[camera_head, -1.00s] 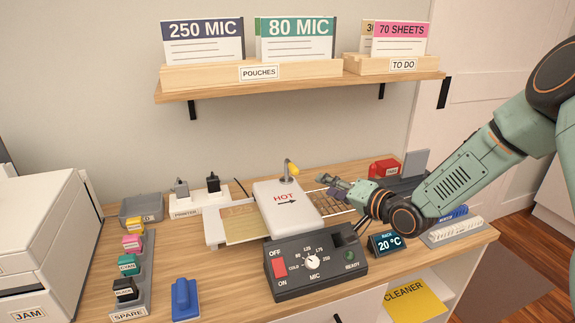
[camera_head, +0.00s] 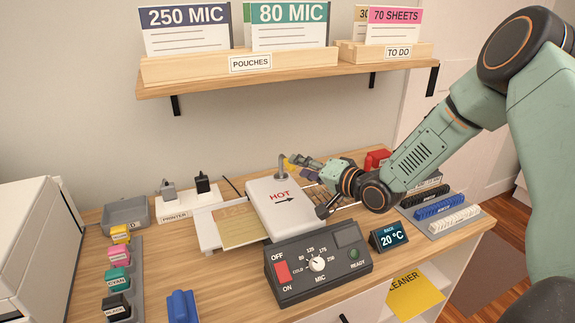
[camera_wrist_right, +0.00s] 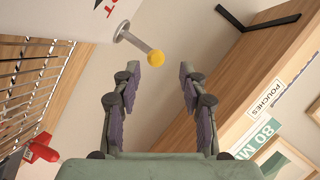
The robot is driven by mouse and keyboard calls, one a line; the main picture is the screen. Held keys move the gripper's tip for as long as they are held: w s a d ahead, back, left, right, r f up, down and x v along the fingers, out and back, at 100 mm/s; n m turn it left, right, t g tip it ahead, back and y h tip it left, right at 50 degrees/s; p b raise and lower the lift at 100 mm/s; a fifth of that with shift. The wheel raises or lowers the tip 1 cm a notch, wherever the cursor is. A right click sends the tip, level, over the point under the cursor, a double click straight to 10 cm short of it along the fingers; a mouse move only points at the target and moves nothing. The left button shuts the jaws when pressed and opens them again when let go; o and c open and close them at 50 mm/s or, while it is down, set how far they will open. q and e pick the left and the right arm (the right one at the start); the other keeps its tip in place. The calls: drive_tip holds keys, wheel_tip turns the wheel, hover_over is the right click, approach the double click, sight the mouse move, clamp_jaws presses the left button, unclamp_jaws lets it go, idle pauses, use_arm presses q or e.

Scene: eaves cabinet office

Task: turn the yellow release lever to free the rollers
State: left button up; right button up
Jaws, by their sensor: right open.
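The yellow release lever (camera_head: 282,160) stands at the back of the white laminator (camera_head: 290,215), marked HOT with an arrow. In the right wrist view its round yellow knob (camera_wrist_right: 156,58) sits on a grey rod, centred just beyond my fingertips. My right gripper (camera_head: 298,161) is at the laminator's back right, close to the lever. In the right wrist view my right gripper (camera_wrist_right: 158,73) is open, with nothing between its fingers; I cannot tell whether the knob lies just between the tips. The rollers are hidden. My left gripper is out of view.
A control box (camera_head: 318,262) with a dial stands in front of the laminator, and a 20 °C display (camera_head: 388,237) to its right. A wooden shelf (camera_head: 290,73) with pouch boxes hangs above. A wire rack (camera_wrist_right: 25,85) is beside the gripper.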

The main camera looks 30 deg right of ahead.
sight(292, 166)
drive_tip(key=w, duration=0.1)
drive_tip(key=w+f, duration=0.2)
drive_tip(key=w, duration=0.1)
drive_tip(key=shift+w+a+b, duration=0.1)
drive_tip(key=shift+a+b, duration=0.1)
drive_tip(key=shift+b, duration=0.2)
drive_tip(key=shift+w+a+r, duration=0.1)
drive_tip(key=shift+w+a, duration=0.1)
drive_tip(key=shift+w, duration=0.1)
drive_tip(key=shift+w+a+r, duration=0.15)
drive_tip(key=shift+a+r, duration=0.05)
drive_tip(key=shift+a, duration=0.05)
drive_tip(key=shift+w+d+f, duration=0.15)
drive_tip(key=shift+w+f, duration=0.05)
drive_tip(key=shift+w, duration=0.05)
drive_tip(key=shift+s+r, duration=0.15)
drive_tip(key=shift+r, duration=0.05)
drive_tip(key=c, duration=0.6)
clamp_jaws()
